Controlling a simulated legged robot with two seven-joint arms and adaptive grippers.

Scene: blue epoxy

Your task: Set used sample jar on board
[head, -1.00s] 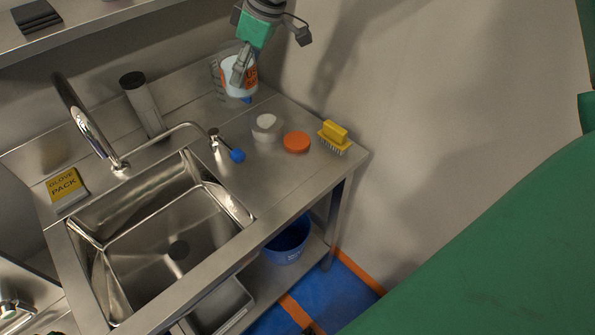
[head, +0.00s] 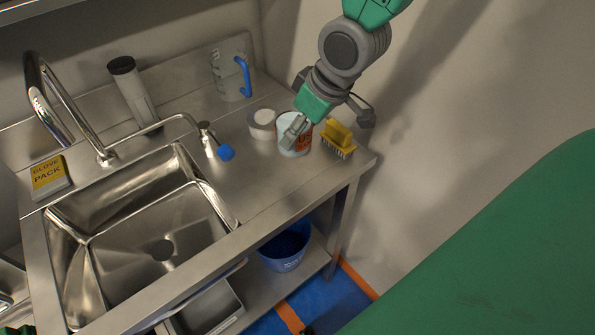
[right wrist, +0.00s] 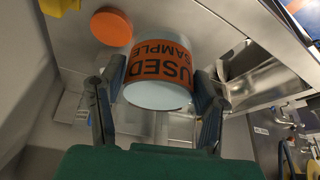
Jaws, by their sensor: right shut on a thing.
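The used sample jar (head: 303,142) is pale with an orange label, and the label reads "USED SAMPLE" in the right wrist view (right wrist: 160,65). My right gripper (head: 293,132) is shut on the jar; in the right wrist view its two fingers (right wrist: 160,100) stand on either side of it. The jar is over the steel draining board (head: 238,165) right of the sink, between the white round container and the yellow brush. I cannot tell whether its base touches the steel. An orange disc (right wrist: 111,26) shows beside the jar in the right wrist view; the head view hides it.
A white round container (head: 262,124) and a yellow brush (head: 339,138) flank the jar. A clear jug (head: 230,75) with a blue handle stands behind. The board's front part is clear.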

